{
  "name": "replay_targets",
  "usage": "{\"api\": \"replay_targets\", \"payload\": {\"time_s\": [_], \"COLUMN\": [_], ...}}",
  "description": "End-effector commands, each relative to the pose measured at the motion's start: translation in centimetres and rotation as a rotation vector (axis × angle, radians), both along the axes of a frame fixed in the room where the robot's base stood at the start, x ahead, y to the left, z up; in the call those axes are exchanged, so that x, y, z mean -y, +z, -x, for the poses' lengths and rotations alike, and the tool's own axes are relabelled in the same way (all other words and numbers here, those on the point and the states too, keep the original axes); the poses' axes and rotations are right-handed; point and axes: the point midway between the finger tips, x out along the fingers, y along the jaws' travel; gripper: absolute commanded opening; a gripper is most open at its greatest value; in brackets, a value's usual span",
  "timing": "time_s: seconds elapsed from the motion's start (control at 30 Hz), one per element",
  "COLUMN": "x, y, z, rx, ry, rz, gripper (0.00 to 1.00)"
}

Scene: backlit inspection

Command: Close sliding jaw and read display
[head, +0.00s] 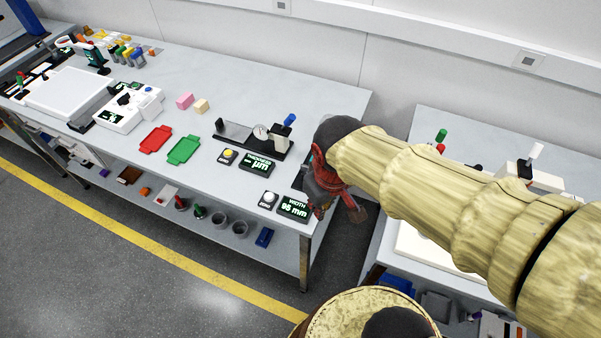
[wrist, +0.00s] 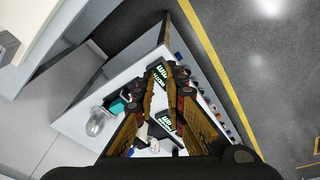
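The width display (head: 293,208) lies at the near right corner of the left bench and reads "WIDTH 95 mm" in green. A lit display (wrist: 157,75) also shows between my fingers in the wrist view, its text turned and partly covered. My gripper (head: 323,192) is over the bench's right end, just above and right of the width display. It covers most of a dark device there, so the sliding jaw cannot be made out. In the wrist view my gripper (wrist: 164,82) has its fingers apart, with nothing clearly held.
A thickness gauge (head: 262,134) stands behind the thickness display (head: 257,165). A white zero button (head: 268,199) sits left of the width display. Red (head: 156,139) and green (head: 184,150) trays lie further left. A gap separates this bench from the right bench (head: 455,125).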

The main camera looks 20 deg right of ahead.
Motion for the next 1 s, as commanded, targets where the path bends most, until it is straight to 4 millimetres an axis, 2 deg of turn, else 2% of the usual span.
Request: {"api": "replay_targets", "payload": {"time_s": [0.17, 0.4, 0.6, 0.7, 0.83, 1.0], "x": [-1.6, -3.0, -3.5, -3.6, -3.9, -4.0], "y": [-2.3, -6.2, -8.7, -9.1, -8.3, -8.1], "z": [-3.5, -7.1, -9.9, -11.5, -13.4, -13.9], "rx": [-0.103, -0.173, -0.195, -0.187, -0.167, -0.17], "ry": [0.411, 0.96, 1.386, 1.585, 1.817, 2.022], "rz": [0.118, 0.232, 0.314, 0.362, 0.43, 0.473], "gripper": [0.0, 0.0, 0.0, 0.0, 0.0, 0.0]}}
